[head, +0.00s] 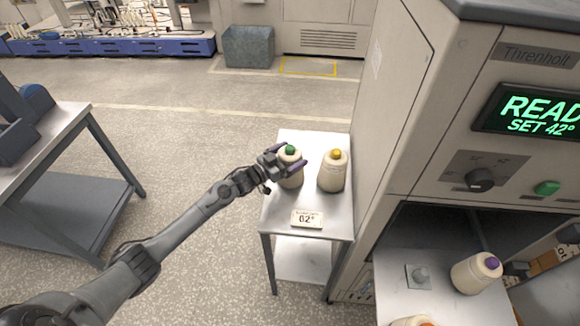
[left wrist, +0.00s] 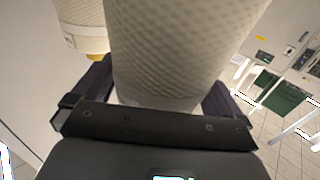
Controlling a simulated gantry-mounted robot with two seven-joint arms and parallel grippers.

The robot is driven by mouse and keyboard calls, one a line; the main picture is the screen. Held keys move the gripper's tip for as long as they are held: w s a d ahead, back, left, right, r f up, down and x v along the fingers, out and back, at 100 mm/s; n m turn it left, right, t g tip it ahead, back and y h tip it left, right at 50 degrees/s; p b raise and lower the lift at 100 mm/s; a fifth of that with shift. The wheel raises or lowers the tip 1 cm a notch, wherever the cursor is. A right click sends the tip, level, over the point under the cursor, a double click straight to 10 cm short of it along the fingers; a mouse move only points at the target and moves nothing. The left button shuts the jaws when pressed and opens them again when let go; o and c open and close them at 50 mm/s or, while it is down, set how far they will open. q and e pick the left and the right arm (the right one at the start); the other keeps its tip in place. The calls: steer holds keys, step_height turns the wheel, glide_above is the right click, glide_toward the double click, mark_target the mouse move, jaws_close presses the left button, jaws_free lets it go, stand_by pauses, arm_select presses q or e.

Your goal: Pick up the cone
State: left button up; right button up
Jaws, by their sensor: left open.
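Two cream yarn cones stand upright side by side on a small metal table (head: 277,226). The left cone (head: 291,180) has a green tip, and the right cone (head: 332,174) has a yellow tip. My left gripper (head: 289,163) is open around the upper part of the green-tipped cone, one finger on each side. In the left wrist view this cone (left wrist: 175,50) fills the space between the fingers, and the other cone (left wrist: 80,25) shows behind at upper left. Contact with the fingers cannot be told. My right gripper is out of view.
A tall machine (head: 395,95) stands close on the right. Its open bay holds a purple-tipped cone (head: 474,275) and a peg plate (head: 419,276). A grey bench (head: 60,130) stands left, with open floor between.

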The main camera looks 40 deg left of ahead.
arm_select(q)
steer(key=shift+r, duration=0.1)
steer(key=c, duration=1.4)
steer(key=shift+r, duration=0.1)
step_height(320, 180, up, 8)
steer(key=shift+r+p, duration=0.1)
steer(key=shift+p, duration=0.45)
steer(key=shift+r, duration=0.8)
steer(key=shift+r, duration=0.15)
